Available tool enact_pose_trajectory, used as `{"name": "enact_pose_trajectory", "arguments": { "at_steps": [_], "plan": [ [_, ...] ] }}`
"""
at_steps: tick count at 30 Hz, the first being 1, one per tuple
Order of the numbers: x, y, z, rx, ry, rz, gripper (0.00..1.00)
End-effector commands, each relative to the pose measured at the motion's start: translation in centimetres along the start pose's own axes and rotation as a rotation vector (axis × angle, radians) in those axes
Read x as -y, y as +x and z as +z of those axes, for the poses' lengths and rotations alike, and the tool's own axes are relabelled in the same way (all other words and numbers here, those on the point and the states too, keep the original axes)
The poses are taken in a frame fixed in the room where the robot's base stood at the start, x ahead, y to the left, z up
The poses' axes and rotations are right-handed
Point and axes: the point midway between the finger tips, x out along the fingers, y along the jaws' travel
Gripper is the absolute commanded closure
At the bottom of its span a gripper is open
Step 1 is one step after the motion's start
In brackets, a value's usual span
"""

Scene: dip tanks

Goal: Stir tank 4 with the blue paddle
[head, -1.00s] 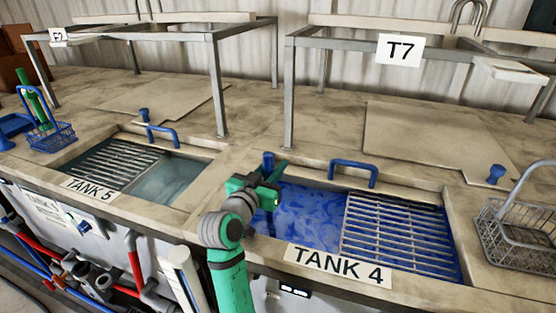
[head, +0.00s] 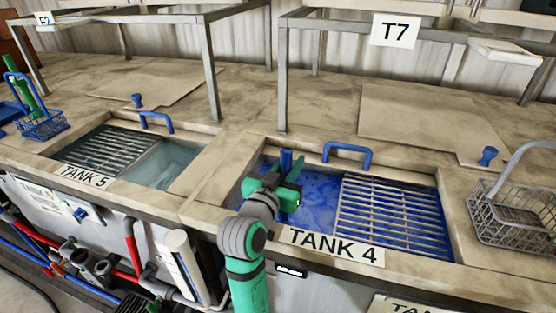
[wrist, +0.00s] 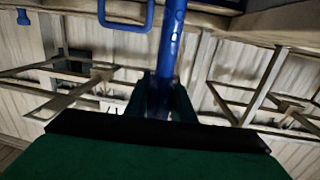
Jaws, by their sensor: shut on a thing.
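Tank 4 (head: 432,180) is set in the counter, with blue liquid (head: 318,212) in its open left part and a metal grate (head: 395,218) over its right part. My gripper (head: 286,178) is over the left part of tank 4. It is shut on the blue paddle (head: 286,160), whose shaft stands roughly upright between the fingers. The paddle's shaft also shows in the wrist view (wrist: 172,40), running up from between the fingers. The paddle's lower end is hidden by my gripper and the liquid.
A blue handle (head: 348,150) stands at tank 4's back edge. A wire basket (head: 515,212) stands right of the tank. Tank 5 (head: 120,150) lies to the left, with a blue basket (head: 40,125) beyond it. A metal frame with a T7 sign (head: 395,30) rises behind.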

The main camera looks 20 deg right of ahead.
Motion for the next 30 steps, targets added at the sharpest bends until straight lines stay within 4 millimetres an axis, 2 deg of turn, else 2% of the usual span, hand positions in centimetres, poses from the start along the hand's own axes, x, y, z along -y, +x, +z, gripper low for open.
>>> {"name": "enact_pose_trajectory", "arguments": {
  "at_steps": [12,20,30],
  "plan": [
    [-5.5,0.5,-0.1,-0.002,0.001,0.004,1.00],
    [-6.0,1.1,-0.1,-0.002,0.000,0.001,1.00],
    [-5.6,5.5,-0.3,-0.002,0.001,0.002,1.00]
  ]
}}
